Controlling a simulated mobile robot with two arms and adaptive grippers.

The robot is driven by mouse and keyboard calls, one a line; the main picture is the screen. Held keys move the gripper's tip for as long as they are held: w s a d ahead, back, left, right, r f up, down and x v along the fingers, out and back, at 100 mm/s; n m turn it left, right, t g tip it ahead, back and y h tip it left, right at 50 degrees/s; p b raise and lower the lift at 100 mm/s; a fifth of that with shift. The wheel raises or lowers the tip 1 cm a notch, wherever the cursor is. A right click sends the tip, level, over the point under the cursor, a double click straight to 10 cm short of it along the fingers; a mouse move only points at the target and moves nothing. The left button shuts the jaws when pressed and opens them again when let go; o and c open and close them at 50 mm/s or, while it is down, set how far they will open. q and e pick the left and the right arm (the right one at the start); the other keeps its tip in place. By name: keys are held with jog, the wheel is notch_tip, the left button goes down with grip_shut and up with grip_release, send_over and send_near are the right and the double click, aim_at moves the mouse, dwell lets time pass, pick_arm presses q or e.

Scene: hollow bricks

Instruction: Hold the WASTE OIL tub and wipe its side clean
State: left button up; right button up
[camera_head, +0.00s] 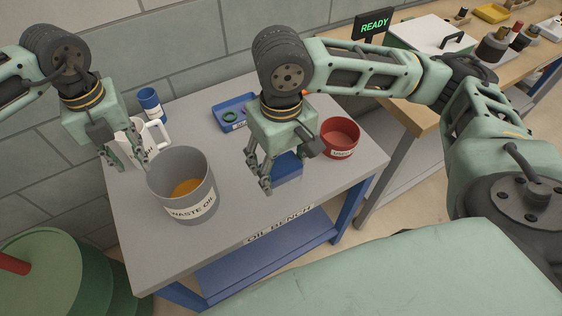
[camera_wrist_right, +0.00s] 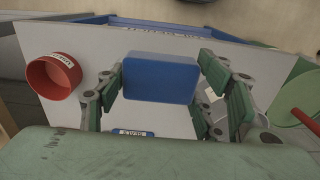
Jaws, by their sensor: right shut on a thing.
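The grey WASTE OIL tub (camera_head: 188,192) stands upright on the bench, with amber oil inside and its label facing the front. Any mark on its side is too small to tell. My left gripper (camera_head: 128,160) is open at the tub's back-left, by the white jug, with its fingers apart; whether it touches the tub I cannot tell. My right gripper (camera_head: 270,178) is shut on a blue block (camera_wrist_right: 160,78), right of the tub and apart from it. The block (camera_head: 288,168) is partly hidden by the fingers in the head view.
A white jug (camera_head: 154,133) and blue can (camera_head: 150,101) stand behind the tub. The OIL BENCH (camera_head: 240,219) is clear between tub and right gripper.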

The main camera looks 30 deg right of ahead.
pick_arm(q)
jog(key=shift+s+f, duration=0.35)
jog(key=shift+s, duration=0.1)
pick_arm(e)
jog(key=shift+s+f, duration=0.1)
jog(key=shift+s, duration=0.3)
pick_arm(q)
notch_tip(320, 180, down, 9)
jog(key=b, duration=0.6)
jog(key=shift+s+r, duration=0.15)
jog(key=shift+r, duration=0.05)
jog(key=shift+w+f, duration=0.2)
jog(key=shift+w, duration=0.05)
pick_arm(e)
notch_tip(320, 180, down, 6)
jog(key=shift+r, duration=0.1)
pick_arm(q)
jog(key=shift+s+r, duration=0.1)
jog(key=shift+s, duration=0.05)
jog(key=c, duration=0.3)
grip_shut()
